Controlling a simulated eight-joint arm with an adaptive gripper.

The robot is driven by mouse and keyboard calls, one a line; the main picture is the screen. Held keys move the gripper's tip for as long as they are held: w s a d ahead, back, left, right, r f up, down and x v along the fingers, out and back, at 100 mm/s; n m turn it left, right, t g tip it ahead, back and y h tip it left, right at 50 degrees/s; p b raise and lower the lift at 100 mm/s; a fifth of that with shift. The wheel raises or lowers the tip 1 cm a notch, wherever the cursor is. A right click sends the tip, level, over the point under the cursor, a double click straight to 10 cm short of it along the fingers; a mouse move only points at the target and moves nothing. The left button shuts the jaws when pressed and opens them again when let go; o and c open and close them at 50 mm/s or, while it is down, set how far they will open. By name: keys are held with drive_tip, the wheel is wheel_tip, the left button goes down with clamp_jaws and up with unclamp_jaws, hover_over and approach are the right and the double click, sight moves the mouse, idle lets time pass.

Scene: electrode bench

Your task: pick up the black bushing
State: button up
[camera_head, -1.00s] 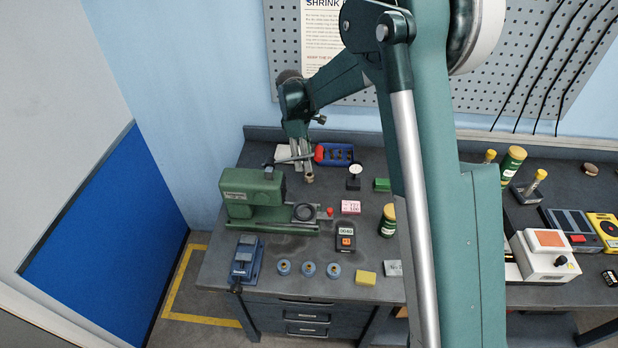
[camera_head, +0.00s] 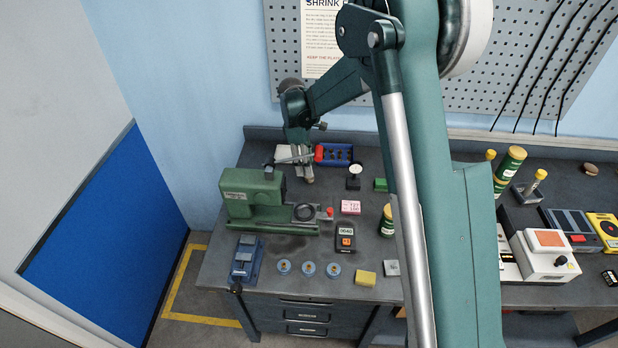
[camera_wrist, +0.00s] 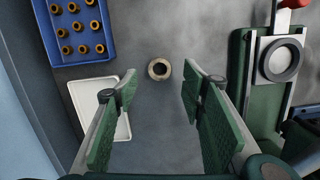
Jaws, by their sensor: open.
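A small ring-shaped bushing (camera_wrist: 159,69) stands alone on the grey bench in the wrist view. Its rim looks tan-brown rather than black, with a dark hole. My gripper (camera_wrist: 160,76) is open and empty, with its green-padded fingers to the left and right of the ring. The ring lies in line with the gap, apart from both fingertips. In the head view my gripper (camera_head: 306,172) points down at the back of the bench and hides the ring. I cannot tell the exact height of the fingertips.
A blue tray (camera_wrist: 106,55) holds several brass bushings at upper left. A white tray (camera_wrist: 78,100) lies partly behind the left finger. The green press (camera_head: 243,203) stands near, to the left in the head view.

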drive_tip(key=shift+d+f, duration=0.2)
drive_tip(key=shift+f, duration=1.1)
drive_tip(key=shift+d+f, duration=0.15)
drive_tip(key=shift+f, duration=1.1)
drive_tip(key=c, duration=1)
